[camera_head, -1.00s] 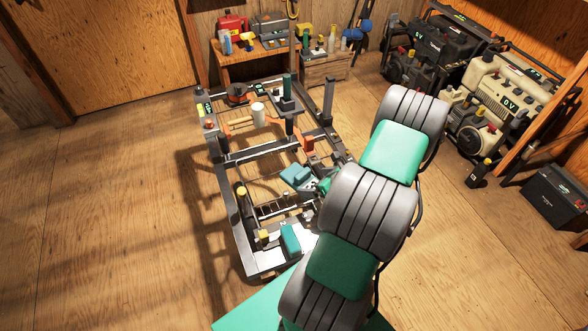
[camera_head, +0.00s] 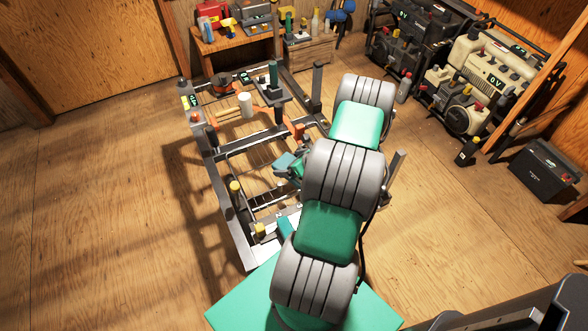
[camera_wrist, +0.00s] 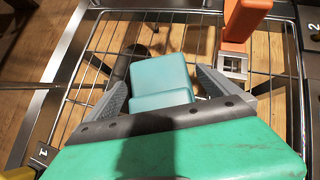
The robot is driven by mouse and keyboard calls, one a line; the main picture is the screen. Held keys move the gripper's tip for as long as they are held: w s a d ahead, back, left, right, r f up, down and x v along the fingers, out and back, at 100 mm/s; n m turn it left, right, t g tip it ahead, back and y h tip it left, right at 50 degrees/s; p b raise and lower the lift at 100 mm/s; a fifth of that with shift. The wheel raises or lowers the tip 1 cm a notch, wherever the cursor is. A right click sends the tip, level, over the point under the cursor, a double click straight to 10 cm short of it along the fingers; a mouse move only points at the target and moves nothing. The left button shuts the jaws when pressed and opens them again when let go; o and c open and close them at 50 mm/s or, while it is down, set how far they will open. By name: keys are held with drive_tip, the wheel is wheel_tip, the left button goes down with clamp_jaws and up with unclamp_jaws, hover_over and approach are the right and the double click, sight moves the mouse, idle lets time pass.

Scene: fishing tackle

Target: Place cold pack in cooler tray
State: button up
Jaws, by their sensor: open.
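A light blue block, seemingly the cold pack (camera_wrist: 160,75), shows between my gripper's fingers in the wrist view. It also shows in the head view (camera_head: 284,161), just beyond the end of my arm. My gripper (camera_wrist: 164,84) is open, with a grey finger on either side of the block. Small gaps seem to show beside it. The block's underside is hidden, so I cannot tell what it rests on. A wire rack (camera_wrist: 85,75) in a metal frame lies below. I cannot tell which part is the cooler tray. A teal piece (camera_head: 286,229) is partly hidden by my arm.
An orange-handled item (camera_wrist: 245,20) stands right of the block in the wrist view. A white cup (camera_head: 246,105) and a dark green bottle (camera_head: 273,73) stand farther along the metal frame. A yellow-topped post (camera_head: 235,187) rises at its left side. Open wooden floor lies left.

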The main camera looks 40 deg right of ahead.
drive_tip(key=c, duration=1.9)
drive_tip(key=shift+r, duration=0.15)
